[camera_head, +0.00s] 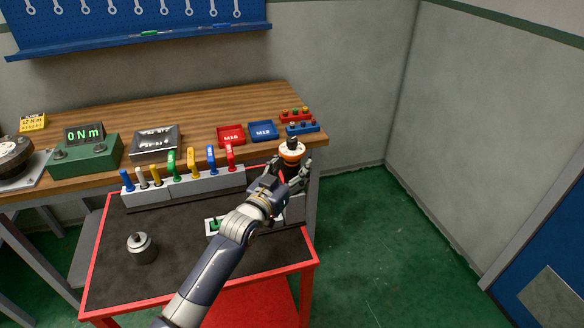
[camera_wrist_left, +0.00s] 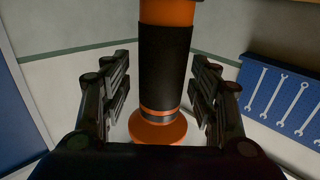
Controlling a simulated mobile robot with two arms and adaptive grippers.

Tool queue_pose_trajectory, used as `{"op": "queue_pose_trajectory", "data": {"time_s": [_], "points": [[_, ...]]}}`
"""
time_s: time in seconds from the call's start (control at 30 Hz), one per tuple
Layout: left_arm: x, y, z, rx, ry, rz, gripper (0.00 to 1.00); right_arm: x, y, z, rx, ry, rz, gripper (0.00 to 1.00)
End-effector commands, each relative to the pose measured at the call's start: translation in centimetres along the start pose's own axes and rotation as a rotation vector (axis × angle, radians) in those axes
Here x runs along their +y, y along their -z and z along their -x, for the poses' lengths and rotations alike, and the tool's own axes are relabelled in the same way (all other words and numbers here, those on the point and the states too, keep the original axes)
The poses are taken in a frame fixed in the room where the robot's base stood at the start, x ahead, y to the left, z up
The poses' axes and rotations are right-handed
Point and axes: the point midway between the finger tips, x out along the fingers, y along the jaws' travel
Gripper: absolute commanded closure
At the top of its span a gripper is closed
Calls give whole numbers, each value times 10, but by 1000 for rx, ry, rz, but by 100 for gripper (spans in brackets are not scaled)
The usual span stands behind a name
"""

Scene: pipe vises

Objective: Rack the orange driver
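The orange driver (camera_head: 291,154) stands upright at the right end of the cart, with a dark tip and an orange and pale collar on top. In the left wrist view its black sleeve (camera_wrist_left: 165,70) lies between the fingers, with an orange flange at one end. My left gripper (camera_head: 287,174) is open around the driver; narrow gaps show beside the sleeve. A grey block (camera_head: 295,208) is partly visible below the gripper; whether the driver rests in it is hidden. A long grey rack (camera_head: 205,184) holds several coloured handles. My right gripper is not in view.
The cart top (camera_head: 185,265) has a red rim and bears a metal cylinder (camera_head: 142,250) and a pale tray with a green piece (camera_head: 214,226). The workbench behind holds a torque display (camera_head: 85,135), red bin (camera_head: 231,134) and blue bin (camera_head: 263,131). Floor at right is clear.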

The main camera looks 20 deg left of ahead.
Motion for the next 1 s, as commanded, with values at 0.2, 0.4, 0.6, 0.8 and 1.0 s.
{"op": "queue_pose_trajectory", "data": {"time_s": [0.2,0.4,0.6,0.8,1.0], "points": [[0,-6,1,-14,0,1,43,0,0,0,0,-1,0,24],[0,-5,12,-10,0,1,43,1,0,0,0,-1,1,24],[0,-5,48,-8,0,0,43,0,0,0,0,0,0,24],[0,-3,88,-7,0,0,43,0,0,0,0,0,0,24],[0,-2,112,-4,0,-1,43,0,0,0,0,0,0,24]]}}
